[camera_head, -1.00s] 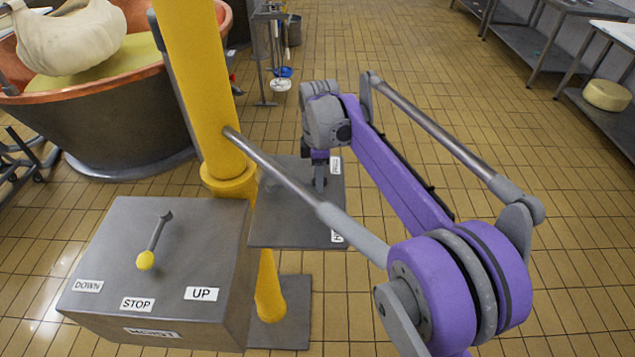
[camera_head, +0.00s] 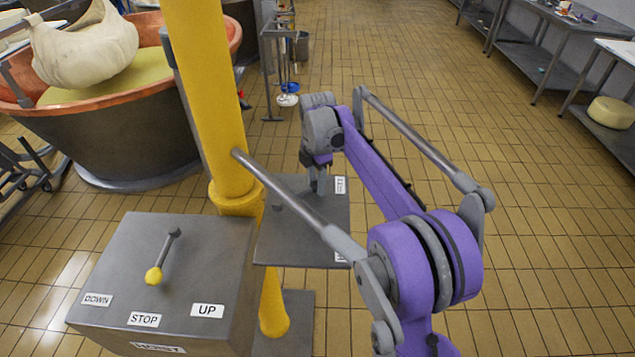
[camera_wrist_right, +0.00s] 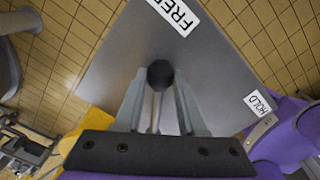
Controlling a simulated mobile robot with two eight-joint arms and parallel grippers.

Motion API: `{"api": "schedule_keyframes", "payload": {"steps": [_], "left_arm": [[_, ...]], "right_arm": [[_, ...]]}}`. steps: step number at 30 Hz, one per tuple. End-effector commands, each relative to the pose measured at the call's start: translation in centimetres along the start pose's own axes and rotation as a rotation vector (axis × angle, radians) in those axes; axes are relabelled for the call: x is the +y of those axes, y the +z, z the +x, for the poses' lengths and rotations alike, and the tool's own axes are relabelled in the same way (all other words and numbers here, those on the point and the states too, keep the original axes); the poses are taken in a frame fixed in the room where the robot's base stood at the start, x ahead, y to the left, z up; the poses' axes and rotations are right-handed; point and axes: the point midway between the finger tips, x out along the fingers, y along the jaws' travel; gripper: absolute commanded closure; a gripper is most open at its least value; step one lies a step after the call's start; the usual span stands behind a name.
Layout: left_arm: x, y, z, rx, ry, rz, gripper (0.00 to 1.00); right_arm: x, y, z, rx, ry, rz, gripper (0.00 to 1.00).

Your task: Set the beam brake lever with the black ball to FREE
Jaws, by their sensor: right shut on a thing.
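The brake lever's black ball (camera_wrist_right: 160,74) sits between my right gripper's fingertips in the right wrist view, and its shaft is mostly hidden between the fingers. The grey plate (camera_wrist_right: 110,65) bears a FREE label (camera_wrist_right: 172,14) and a HOLD label (camera_wrist_right: 258,103). The ball appears nearer FREE than HOLD. In the head view my right gripper (camera_head: 318,184) is at the far right part of the plate (camera_head: 290,250), beside the far label (camera_head: 340,185), and shut on the lever. The ball is hidden there. My left gripper is not in view.
A yellow post (camera_head: 210,110) stands left of the plate. A hoist box (camera_head: 130,245) with a yellow-knobbed lever (camera_head: 155,274) and DOWN, STOP and UP labels is at the front left. A copper vat (camera_head: 120,140) stands behind.

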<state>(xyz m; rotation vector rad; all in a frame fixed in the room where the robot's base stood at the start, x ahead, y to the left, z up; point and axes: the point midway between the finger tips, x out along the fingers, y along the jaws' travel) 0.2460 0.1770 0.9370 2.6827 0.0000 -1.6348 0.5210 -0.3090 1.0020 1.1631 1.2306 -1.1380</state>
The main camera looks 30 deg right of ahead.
Motion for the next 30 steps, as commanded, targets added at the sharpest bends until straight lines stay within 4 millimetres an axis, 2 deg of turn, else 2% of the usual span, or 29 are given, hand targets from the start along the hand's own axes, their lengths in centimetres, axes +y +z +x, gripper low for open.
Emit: {"api": "schedule_keyframes", "payload": {"steps": [9,10,14,24,26,30], "left_arm": [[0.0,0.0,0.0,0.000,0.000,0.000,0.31],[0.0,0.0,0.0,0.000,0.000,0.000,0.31],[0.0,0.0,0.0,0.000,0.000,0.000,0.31],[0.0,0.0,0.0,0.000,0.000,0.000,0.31],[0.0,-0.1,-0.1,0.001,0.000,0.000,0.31],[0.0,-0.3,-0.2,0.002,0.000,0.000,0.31]], "right_arm": [[0.2,0.0,-0.1,-0.001,0.005,-0.003,1.00],[0.2,0.0,-0.1,-0.001,0.005,-0.003,0.55],[0.1,0.0,-0.1,-0.001,0.004,-0.002,0.32],[0.1,0.0,-0.3,-0.001,0.002,-0.001,0.31],[0.1,0.0,-0.8,0.000,0.002,-0.001,0.31],[0.1,0.0,-3.1,-0.001,0.003,-0.001,0.31]]}}
